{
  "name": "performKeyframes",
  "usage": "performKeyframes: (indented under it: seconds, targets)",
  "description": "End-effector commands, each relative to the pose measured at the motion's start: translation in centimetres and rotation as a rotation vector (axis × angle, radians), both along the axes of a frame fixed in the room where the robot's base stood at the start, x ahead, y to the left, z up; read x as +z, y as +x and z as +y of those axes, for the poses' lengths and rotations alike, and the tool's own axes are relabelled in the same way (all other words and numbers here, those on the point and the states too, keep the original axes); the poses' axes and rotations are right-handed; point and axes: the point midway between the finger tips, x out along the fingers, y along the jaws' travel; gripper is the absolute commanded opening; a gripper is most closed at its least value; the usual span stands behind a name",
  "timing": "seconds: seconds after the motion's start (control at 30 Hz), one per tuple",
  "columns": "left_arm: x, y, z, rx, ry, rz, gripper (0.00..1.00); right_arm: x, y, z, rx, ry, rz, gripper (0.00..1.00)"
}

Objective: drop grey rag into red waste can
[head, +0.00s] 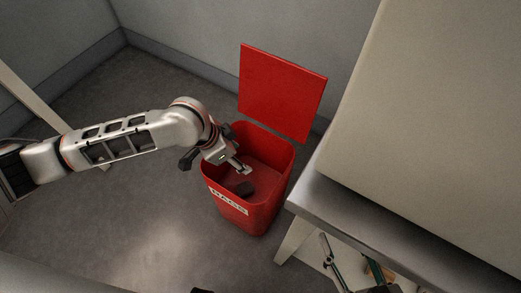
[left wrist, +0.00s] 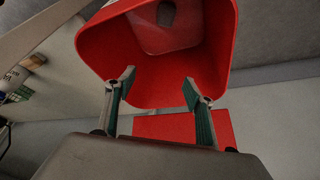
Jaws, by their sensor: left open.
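The red waste can (head: 268,210) stands on the floor with its square lid (head: 283,90) raised at the back. In the left wrist view the can (left wrist: 220,50) opens in front of my fingers, and part of the lid (left wrist: 222,126) shows below. My left gripper (head: 241,171) reaches down into the can's mouth. Its two fingers (left wrist: 160,82) are spread with nothing between them. A dark grey lump, which looks like the rag (head: 241,188), lies inside the can, apart from the fingers; the left wrist view shows it too (left wrist: 166,14).
A grey-topped table (head: 400,222) with a large pale box (head: 440,110) on it stands close to the can's right. Walls close off the back; floor left of the can is clear.

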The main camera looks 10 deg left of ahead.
Motion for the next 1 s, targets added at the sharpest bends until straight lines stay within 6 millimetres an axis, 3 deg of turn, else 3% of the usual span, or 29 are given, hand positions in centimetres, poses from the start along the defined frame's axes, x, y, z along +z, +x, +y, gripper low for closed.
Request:
performKeyframes:
  seconds: [0.03,0.17,0.5,0.7,1.0]
  targets:
    - [-1.1,-0.6,0.1,0.0,0.0,0.016,0.53,-0.9,-0.4,0.0,0.0,0.0,0.018,0.42]
    - [0.3,-1.0,0.6,0.0,-0.001,0.013,0.53,-1.0,-0.5,0.0,-0.001,0.001,0.02,0.42]
    - [6.8,-3.0,2.7,0.0,-0.003,-0.001,0.53,-1.0,-0.5,0.0,0.0,0.001,0.021,0.42]
    - [9.6,-3.9,3.6,0.0,-0.004,-0.004,0.53,-1.1,-0.6,0.0,0.0,0.001,0.023,0.42]
    - [10.9,-4.4,4.0,0.001,-0.006,-0.004,0.53,-1.1,-0.6,0.0,0.0,0.001,0.023,0.42]
